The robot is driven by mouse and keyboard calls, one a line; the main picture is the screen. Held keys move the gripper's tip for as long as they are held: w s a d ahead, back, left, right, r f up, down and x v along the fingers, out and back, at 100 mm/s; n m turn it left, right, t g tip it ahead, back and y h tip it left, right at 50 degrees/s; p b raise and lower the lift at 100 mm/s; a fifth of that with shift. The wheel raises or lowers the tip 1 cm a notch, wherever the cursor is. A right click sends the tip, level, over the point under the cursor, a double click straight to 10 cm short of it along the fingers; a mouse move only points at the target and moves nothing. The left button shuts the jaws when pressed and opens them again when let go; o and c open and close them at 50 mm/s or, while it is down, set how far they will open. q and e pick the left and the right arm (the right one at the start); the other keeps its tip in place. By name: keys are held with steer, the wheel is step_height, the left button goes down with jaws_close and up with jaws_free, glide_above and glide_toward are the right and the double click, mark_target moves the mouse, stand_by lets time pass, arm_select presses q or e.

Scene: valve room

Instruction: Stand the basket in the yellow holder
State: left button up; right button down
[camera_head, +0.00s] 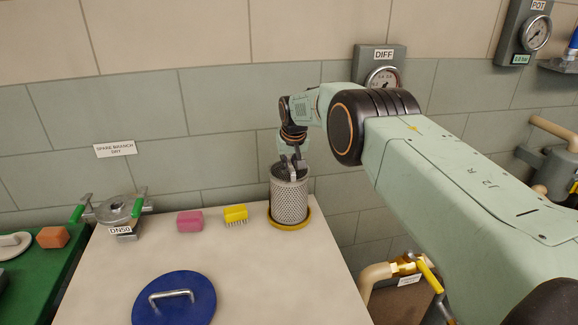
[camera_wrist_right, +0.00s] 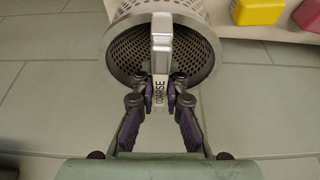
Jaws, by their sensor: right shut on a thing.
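The basket (camera_head: 289,198) is a perforated metal cylinder with an open top. It is upright at the yellow holder (camera_head: 275,220), a round yellow ring at the table's back right corner. Whether its bottom is fully seated cannot be told. My right gripper (camera_head: 291,163) is above the basket and shut on its handle. My left gripper is not in view.
A yellow brush (camera_head: 236,213) and a pink sponge (camera_head: 190,221) lie left of the basket. A blue lid (camera_head: 174,298) with a handle lies in front. The DN50 fitting (camera_head: 118,213) stands at the left. A DIFF gauge (camera_head: 383,76) is on the wall behind.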

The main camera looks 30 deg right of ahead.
steer(key=shift+r, duration=0.1)
stand_by(0.3)
steer(key=c, duration=1.3)
jaws_free()
steer(key=shift+o, duration=0.2)
steer(key=shift+s+f, duration=0.1)
steer(key=shift+f, duration=0.1)
steer(key=o, duration=0.3)
steer(key=shift+o, duration=0.2)
steer(key=shift+r, duration=0.1)
steer(key=shift+r, duration=0.1)
steer(key=shift+r+p, duration=2.3)
steer(key=shift+r, duration=1.1)
